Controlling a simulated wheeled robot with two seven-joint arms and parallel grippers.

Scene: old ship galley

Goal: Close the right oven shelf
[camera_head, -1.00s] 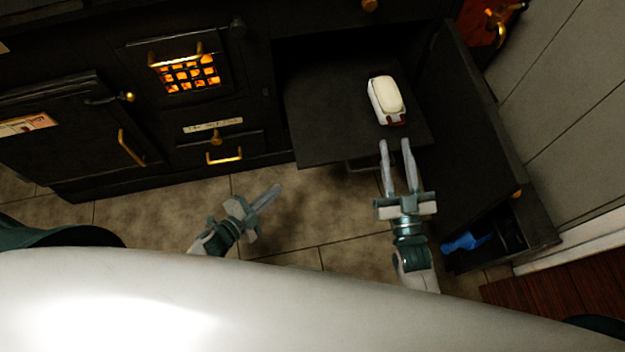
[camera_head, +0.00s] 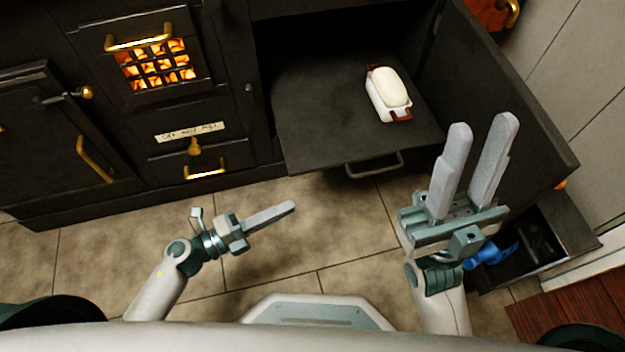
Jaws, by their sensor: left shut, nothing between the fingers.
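The right oven shelf (camera_head: 310,120) is a flat dark plate pulled out of the right oven opening, with a grey bar handle (camera_head: 375,165) at its front edge. A white dish with a pale loaf-like top and red-brown handles (camera_head: 388,93) sits on the shelf. My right gripper (camera_head: 483,135) is open and empty, right of the shelf's front corner, in front of the open oven door (camera_head: 490,85). My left gripper (camera_head: 292,207) is shut and empty, low in front of the stove and left of the shelf handle.
The open door stands at the right, beside the wall. Below it is an open drawer (camera_head: 575,232) with a blue object (camera_head: 490,255). The glowing firebox grate (camera_head: 157,65) and brass handles are at the left. Tiled floor (camera_head: 290,245) is clear before the stove.

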